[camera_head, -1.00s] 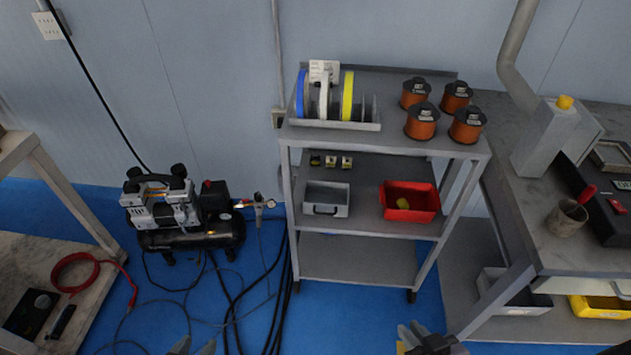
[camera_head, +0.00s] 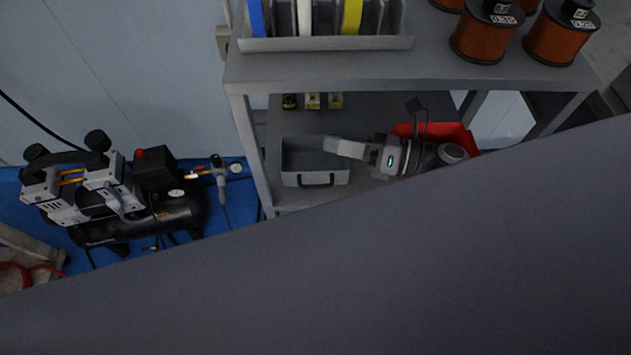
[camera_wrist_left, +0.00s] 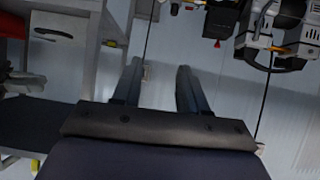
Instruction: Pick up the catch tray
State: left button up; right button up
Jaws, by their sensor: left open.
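The grey tray with a dark front handle (camera_head: 316,179), which I take as the catch tray, sits on the middle shelf in the head view. A grey tray with a handle also shows at the upper left of the left wrist view (camera_wrist_left: 55,27). My right gripper (camera_head: 335,147) reaches in from the right, its fingers at the tray's right end. I cannot tell whether they touch it or how far apart they are. My left gripper (camera_wrist_left: 159,68) is open and empty in the left wrist view. It is out of the head view.
A red bin (camera_head: 470,137) is partly hidden behind my right wrist. Small yellow-and-black parts (camera_head: 312,101) lie behind the tray. The top shelf (camera_head: 350,70) holds spools and copper coils (camera_head: 486,35) close above. A compressor (camera_head: 140,205) stands left. A large dark surface hides the lower right.

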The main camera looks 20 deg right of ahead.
aim_at(323, 169)
jog(key=d+f+n+g+b, duration=0.1)
jog(key=f+n+g, duration=0.1)
jog(key=n, duration=0.1)
jog(key=d+f+n+g+b, duration=0.1)
jog(key=f+n+g+b, duration=0.1)
jog(key=f+n, duration=0.1)
jog(key=d+f+n+g+h+b, duration=0.1)
jog(key=f+n, duration=0.2)
jog(key=n, duration=0.1)
jog(key=shift+w+d+n+g, duration=0.1)
jog(key=shift+d+n+g, duration=0.15)
jog(key=shift+n+g, duration=0.15)
jog(key=shift+f+b, duration=0.3)
jog(key=shift+b, duration=0.05)
jog(key=shift+n+h, duration=0.3)
jog(key=x, duration=0.6)
jog(key=shift+w+a, duration=0.3)
jog(key=shift+a, duration=0.05)
pick_arm(q)
jog(key=shift+h, duration=0.3)
jog(key=f, duration=0.1)
jog(key=d+f, duration=0.1)
jog(key=w+f, duration=0.1)
jog(key=shift+d+f, duration=0.3)
pick_arm(e)
jog(key=shift+c, duration=0.3)
jog(key=shift+r, duration=0.1)
grip_shut()
